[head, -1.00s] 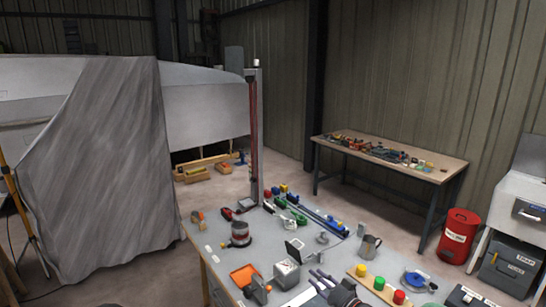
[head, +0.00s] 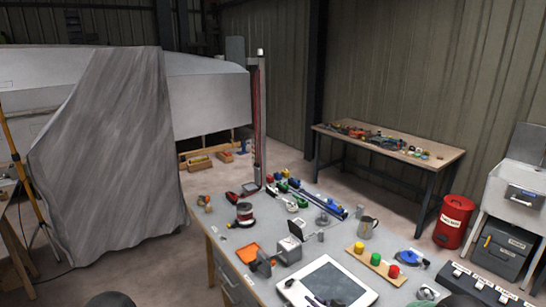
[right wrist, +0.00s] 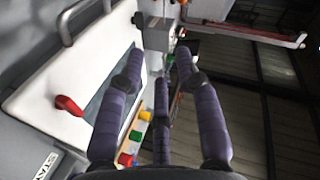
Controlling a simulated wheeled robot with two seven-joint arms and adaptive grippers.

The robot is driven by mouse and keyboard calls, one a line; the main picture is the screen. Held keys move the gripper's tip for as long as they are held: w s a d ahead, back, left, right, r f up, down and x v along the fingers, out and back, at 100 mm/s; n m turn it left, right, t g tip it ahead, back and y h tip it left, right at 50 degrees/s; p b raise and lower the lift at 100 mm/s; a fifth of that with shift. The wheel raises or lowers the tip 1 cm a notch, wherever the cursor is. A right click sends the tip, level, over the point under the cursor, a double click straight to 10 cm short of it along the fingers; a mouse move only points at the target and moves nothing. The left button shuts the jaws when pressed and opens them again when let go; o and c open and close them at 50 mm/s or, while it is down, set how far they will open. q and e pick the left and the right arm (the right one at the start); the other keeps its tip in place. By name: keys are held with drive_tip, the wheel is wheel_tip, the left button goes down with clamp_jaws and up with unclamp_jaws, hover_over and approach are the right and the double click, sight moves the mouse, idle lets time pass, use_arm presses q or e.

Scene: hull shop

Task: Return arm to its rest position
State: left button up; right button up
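My right gripper (right wrist: 160,66) shows in the right wrist view with its purple-grey padded fingers spread apart and nothing held between them. The fingers point away over the bench, past a white-framed panel (right wrist: 30,100). In the head view a small dark shape lies over the lower edge of the white-framed panel (head: 302,276); I cannot tell whether it is my right gripper's fingertips. My left gripper is not in view. A dark rounded shape at the bottom left of the head view cannot be made out clearly.
The grey workbench (head: 222,232) holds a wooden board with coloured knobs (head: 375,259), an orange tray (head: 248,252), a metal mug (head: 368,226) and a spool (head: 244,213). A red bin (head: 453,221) stands at right. A draped sheet (head: 105,150) hangs at left. Open floor lies between the benches.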

drive_tip(key=s+a+f+n+g+h, duration=0.15)
drive_tip(key=s+f+g, duration=0.35)
drive_tip(key=s+f, duration=0.95)
drive_tip(key=s+a+f+n+g+h, duration=0.15)
drive_tip(key=s+g, duration=0.25)
drive_tip(key=s, duration=0.7)
drive_tip(key=s+a+f+g, duration=0.1)
drive_tip(key=s+f+g, duration=0.2)
drive_tip(key=s, duration=0.8)
wheel_tip(320, 180, down, 10)
drive_tip(key=b, duration=1)
drive_tip(key=shift+w, duration=0.15)
